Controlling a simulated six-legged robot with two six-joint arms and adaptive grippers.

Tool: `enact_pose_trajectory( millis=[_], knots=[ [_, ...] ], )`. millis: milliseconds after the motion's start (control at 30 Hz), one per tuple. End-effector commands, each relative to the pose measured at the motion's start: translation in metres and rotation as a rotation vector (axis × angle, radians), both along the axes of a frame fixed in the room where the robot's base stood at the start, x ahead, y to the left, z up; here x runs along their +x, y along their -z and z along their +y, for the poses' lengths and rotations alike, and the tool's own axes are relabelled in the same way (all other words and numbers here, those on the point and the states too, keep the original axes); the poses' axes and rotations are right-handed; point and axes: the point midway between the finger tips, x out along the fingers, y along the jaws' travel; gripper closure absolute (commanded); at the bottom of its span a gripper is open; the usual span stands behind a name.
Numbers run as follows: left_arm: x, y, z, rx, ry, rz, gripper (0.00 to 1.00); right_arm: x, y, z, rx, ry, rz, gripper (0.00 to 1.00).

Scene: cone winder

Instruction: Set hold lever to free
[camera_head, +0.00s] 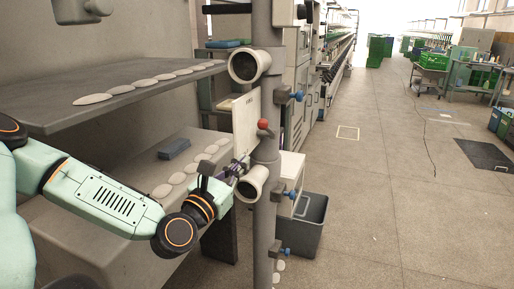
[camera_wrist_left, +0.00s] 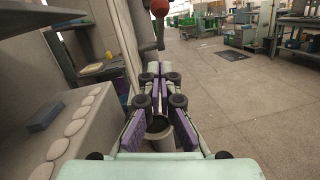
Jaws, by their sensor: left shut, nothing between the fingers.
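The hold lever has a red ball knob (camera_head: 263,124) and sits in front of a pale upright plate (camera_head: 246,122) on the grey column. In the left wrist view the red knob (camera_wrist_left: 160,7) shows at the top edge, on a dark grey rod, beyond my fingertips. My left gripper (camera_head: 240,168) is shut and empty, just below and left of the knob and apart from it. Its purple-padded fingers (camera_wrist_left: 159,70) point forward in the wrist view. My right gripper is in neither view. Any marking on the plate is too small to read.
Round grey tube ends (camera_head: 249,65) stick out of the column above and below the lever, the lower one (camera_head: 252,184) close to my gripper. Blue knobs (camera_head: 297,97) are along the column's right side. A grey bin (camera_head: 306,228) stands behind. The floor to the right is open.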

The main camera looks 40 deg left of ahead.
Motion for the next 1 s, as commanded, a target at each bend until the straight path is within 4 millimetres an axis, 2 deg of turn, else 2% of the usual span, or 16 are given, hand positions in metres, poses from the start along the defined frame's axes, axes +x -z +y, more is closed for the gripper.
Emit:
enact_pose_trajectory(
  millis=[33,300,600,800,1000],
  knots=[
    [0.005,0.002,0.0,0.006,0.003,0.0,1.0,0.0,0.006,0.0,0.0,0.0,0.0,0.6],
    [0.025,-0.002,0.002,0.005,0.001,-0.001,1.0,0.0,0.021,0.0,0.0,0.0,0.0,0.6],
    [0.05,-0.007,0.004,0.006,0.002,0.0,1.0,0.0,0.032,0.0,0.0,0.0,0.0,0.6],
    [0.065,-0.03,0.003,0.004,0.001,-0.002,1.0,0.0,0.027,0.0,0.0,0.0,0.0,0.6],
    [0.072,-0.039,0.002,0.001,0.001,0.0,1.0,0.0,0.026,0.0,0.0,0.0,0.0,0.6]
  ],
)
